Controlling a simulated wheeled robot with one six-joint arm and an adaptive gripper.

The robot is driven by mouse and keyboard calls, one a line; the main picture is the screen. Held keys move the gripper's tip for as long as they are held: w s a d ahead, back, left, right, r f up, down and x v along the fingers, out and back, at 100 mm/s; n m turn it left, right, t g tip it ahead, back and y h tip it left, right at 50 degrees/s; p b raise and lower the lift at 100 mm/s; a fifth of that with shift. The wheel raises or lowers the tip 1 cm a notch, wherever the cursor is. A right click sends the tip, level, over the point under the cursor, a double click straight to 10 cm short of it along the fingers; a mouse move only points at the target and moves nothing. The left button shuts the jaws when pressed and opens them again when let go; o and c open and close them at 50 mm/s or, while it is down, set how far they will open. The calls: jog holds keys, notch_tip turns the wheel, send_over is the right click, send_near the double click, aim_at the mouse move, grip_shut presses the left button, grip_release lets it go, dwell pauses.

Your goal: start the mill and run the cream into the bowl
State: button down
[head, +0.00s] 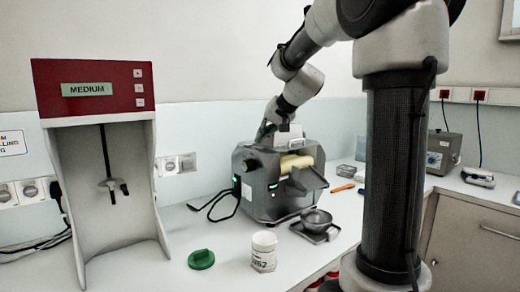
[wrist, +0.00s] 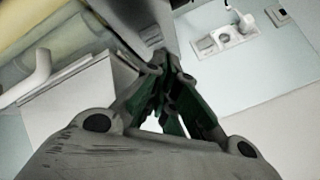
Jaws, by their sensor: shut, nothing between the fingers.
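The mill (head: 262,192) is a dark grey machine on the bench, with pale rollers (head: 297,162), a sloping front apron and small lit green displays. Its rollers also show at the upper left of the wrist view (wrist: 45,45). A small metal bowl (head: 316,220) stands in front of the mill, below the apron; I cannot see what is inside it. My gripper (head: 264,136) is at the top left of the mill, close to its housing. In the wrist view my gripper (wrist: 167,68) has its fingertips together, with nothing held. I cannot tell whether the tips touch the mill.
A white jar (head: 264,255) and a green lid (head: 201,259) lie in front of the mill. A tall mixer with a red head (head: 95,88) stands at the left. An orange pen (head: 342,188) lies to the right of the mill. A grey box (head: 444,150) stands at the far right.

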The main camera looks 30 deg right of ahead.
jog(key=shift+f, duration=0.1)
dwell(0.3)
jog(key=shift+f, duration=0.35)
jog(key=shift+f, duration=0.4)
dwell(0.7)
jog(key=shift+r, duration=0.85)
jog(key=shift+r, duration=0.1)
jog(key=shift+r, duration=2.4)
